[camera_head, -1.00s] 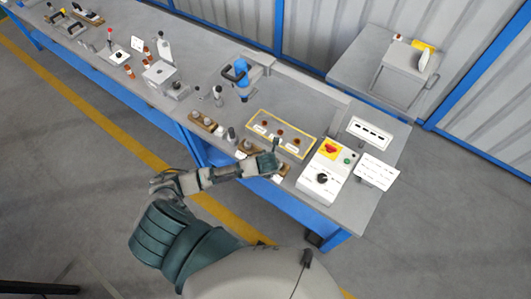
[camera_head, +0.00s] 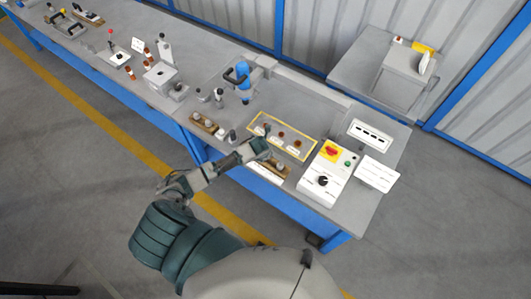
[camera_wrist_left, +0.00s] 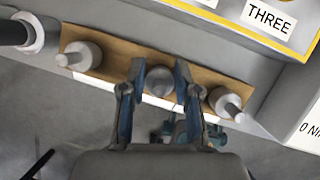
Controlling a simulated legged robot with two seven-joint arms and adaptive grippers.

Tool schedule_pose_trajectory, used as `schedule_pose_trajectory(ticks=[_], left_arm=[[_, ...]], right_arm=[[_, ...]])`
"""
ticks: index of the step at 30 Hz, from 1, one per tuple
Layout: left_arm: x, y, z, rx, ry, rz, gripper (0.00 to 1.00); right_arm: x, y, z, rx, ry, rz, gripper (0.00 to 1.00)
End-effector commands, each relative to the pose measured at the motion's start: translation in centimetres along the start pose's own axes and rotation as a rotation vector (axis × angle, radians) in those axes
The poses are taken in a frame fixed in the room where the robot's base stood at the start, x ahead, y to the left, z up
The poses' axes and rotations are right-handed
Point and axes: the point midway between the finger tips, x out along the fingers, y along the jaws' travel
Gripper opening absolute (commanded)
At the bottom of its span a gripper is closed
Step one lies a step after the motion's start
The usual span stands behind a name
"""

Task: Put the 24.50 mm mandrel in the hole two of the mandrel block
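My left gripper (camera_head: 266,137) hangs over a wooden block (camera_head: 272,167) at the bench's front edge. In the left wrist view its two fingers (camera_wrist_left: 158,100) are apart, one on each side of a grey round-topped piece (camera_wrist_left: 160,81) in the middle of a wooden strip (camera_wrist_left: 112,62). I see gaps beside that piece, so it does not look gripped. A stemmed pale cylinder stands at the strip's left end (camera_wrist_left: 82,56) and another at its right end (camera_wrist_left: 225,102). No size marking is legible, so I cannot tell which piece is the 24.50 mm mandrel. My right gripper is not in view.
A yellow-edged panel (camera_head: 257,118) with brown round spots lies just behind; the wrist view shows its label THREE (camera_wrist_left: 269,15). A white control box (camera_head: 325,178) stands to the right. Another wooden block (camera_head: 207,125) and a blue-topped device (camera_head: 240,77) are to the left.

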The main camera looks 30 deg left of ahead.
Motion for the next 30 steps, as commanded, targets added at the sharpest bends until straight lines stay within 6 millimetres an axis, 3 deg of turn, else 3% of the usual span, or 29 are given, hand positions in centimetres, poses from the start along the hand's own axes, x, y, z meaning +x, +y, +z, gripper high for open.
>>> schedule_pose_trajectory(ticks=[1, 3, 14, 30], left_arm=[[0.0, -0.2, -0.1, 0.000, 0.001, -0.006, 0.43], [0.0, -0.2, -0.1, 0.000, 0.001, -0.005, 0.56], [-0.6, -0.4, 0.1, 0.002, -0.002, -0.001, 0.56], [-10.7, -0.1, 0.1, 0.001, -0.002, -0.003, 0.56]], right_arm=[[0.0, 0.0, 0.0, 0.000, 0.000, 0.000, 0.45], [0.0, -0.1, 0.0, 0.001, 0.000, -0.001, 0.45], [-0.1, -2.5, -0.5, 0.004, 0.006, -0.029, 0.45], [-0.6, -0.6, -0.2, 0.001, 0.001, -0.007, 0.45]])
